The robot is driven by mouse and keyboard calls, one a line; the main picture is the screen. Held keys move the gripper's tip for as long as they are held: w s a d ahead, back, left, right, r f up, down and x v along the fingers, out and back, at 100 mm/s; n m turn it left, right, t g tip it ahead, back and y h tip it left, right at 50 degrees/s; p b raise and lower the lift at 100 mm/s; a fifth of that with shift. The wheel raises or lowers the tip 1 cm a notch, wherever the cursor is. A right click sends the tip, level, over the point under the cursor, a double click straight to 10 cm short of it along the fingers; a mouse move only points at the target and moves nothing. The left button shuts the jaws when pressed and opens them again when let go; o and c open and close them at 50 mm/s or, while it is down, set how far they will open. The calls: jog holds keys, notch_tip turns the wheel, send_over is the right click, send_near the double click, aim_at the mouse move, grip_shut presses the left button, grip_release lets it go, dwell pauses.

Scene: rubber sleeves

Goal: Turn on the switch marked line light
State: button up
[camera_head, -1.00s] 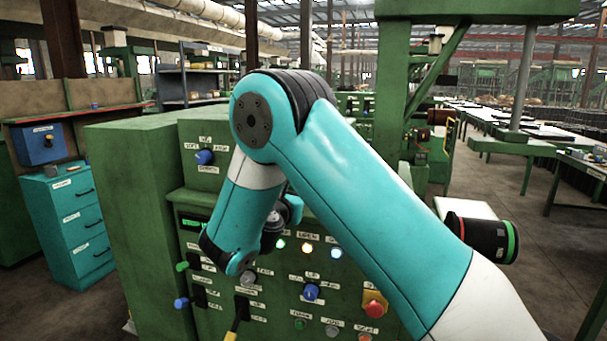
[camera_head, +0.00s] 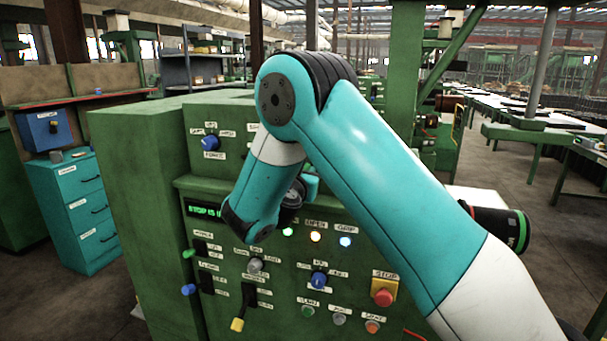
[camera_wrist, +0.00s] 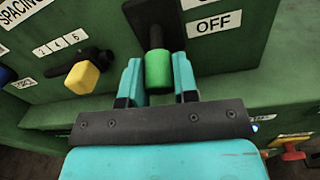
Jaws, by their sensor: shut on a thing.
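In the wrist view my gripper (camera_wrist: 158,78) has its two teal fingers on either side of the green tip of a dark lever switch (camera_wrist: 157,70), shut on it. The lever points down toward the gripper from a dark plate. A white label reading OFF (camera_wrist: 208,22) is right of the lever; another label above it is cut off. No line light marking is readable. In the head view my arm hides the gripper's fingers and the gripped switch.
A yellow-tipped lever (camera_wrist: 82,77) is left of my gripper, near a partly seen SPACING label. In the head view the green panel (camera_head: 225,285) carries several knobs, lamps and levers and a red stop button (camera_head: 383,297). A teal drawer cabinet (camera_head: 80,210) stands at left.

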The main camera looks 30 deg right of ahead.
jog(key=shift+r+g+y+p, duration=0.35)
jog(key=shift+r+p, duration=0.35)
jog(key=shift+p, duration=1.3)
jog(key=y+p, duration=0.1)
jog(key=p, duration=0.3)
jog(key=r+g+y+p, duration=0.1)
jog(key=p, duration=0.3)
jog(key=shift+s+a+r+g, duration=0.1)
jog(key=shift+a+r+g, duration=0.05)
jog(key=shift+r+g, duration=0.15)
jog(key=y+p, duration=0.1)
jog(key=p, duration=0.1)
jog(key=g+p, duration=0.1)
jog(key=p, duration=0.1)
jog(key=shift+r+y, duration=0.25)
jog(key=shift+y, duration=0.1)
jog(key=shift+r+g+y+p, duration=0.1)
jog(key=shift+g+y+p, duration=0.7)
jog(key=shift+g, duration=0.05)
jog(key=o, duration=0.9)
jog(key=shift+r, duration=0.1)
jog(key=b+v, duration=0.3)
jog(key=v, duration=0.5)
jog(key=b+v, duration=0.3)
jog(key=v, duration=0.6)
jog(key=shift+r, duration=0.3)
